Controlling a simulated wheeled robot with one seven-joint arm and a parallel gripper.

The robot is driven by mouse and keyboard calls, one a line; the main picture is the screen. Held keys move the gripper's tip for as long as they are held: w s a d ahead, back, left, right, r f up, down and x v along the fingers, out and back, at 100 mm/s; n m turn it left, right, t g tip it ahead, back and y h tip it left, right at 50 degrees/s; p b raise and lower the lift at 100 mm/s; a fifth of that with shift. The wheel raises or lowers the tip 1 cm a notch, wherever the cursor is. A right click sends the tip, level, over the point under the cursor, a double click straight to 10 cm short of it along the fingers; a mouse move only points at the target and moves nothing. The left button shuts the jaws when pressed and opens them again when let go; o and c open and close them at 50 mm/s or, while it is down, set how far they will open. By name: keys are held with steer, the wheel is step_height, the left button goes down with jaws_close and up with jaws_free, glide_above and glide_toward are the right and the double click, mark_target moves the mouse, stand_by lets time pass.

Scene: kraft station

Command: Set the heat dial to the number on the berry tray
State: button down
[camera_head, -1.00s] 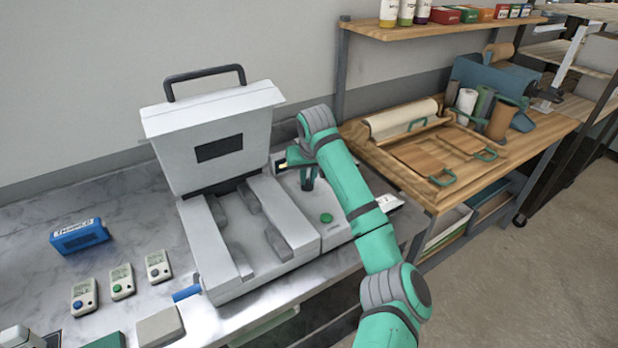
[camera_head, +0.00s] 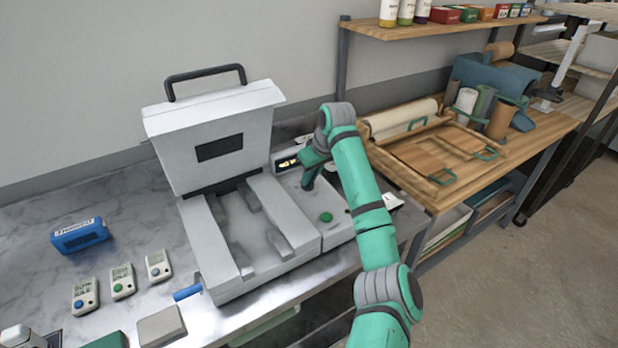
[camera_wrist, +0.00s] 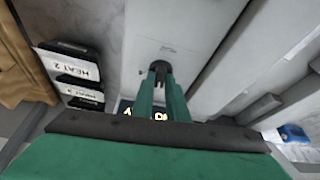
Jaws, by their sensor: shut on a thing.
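My gripper (camera_wrist: 161,76) points down at the white control panel (camera_head: 342,232) on the machine's right side. Its two green fingers are shut on a small dark round knob, the heat dial (camera_wrist: 158,65), in the wrist view. In the head view my gripper (camera_head: 308,184) hides the dial. A dark display (camera_head: 286,162) with glowing yellow characters stands behind the gripper; in the wrist view the fingers partly cover it. A label reading HEAT 2 (camera_wrist: 74,65) is on one of several dark trays at the left of the wrist view. I cannot tell which is the berry tray.
A green button (camera_head: 326,217) is on the panel in front of my gripper. The white machine's lid (camera_head: 215,140) stands raised to the left. Small timers (camera_head: 122,281) and a blue box (camera_head: 79,237) lie on the marble counter. A wooden bench (camera_head: 540,135) is at the right.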

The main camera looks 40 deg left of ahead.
steer(key=shift+n+g, duration=0.5)
steer(key=shift+n, duration=0.6)
steer(key=shift+w, duration=0.1)
steer(key=shift+a, duration=0.1)
steer(key=c, duration=1.7)
jaws_free()
steer(key=shift+c, duration=0.2)
steer(key=v, duration=1)
steer(key=shift+d+r, duration=0.25)
steer(key=shift+r, duration=0.1)
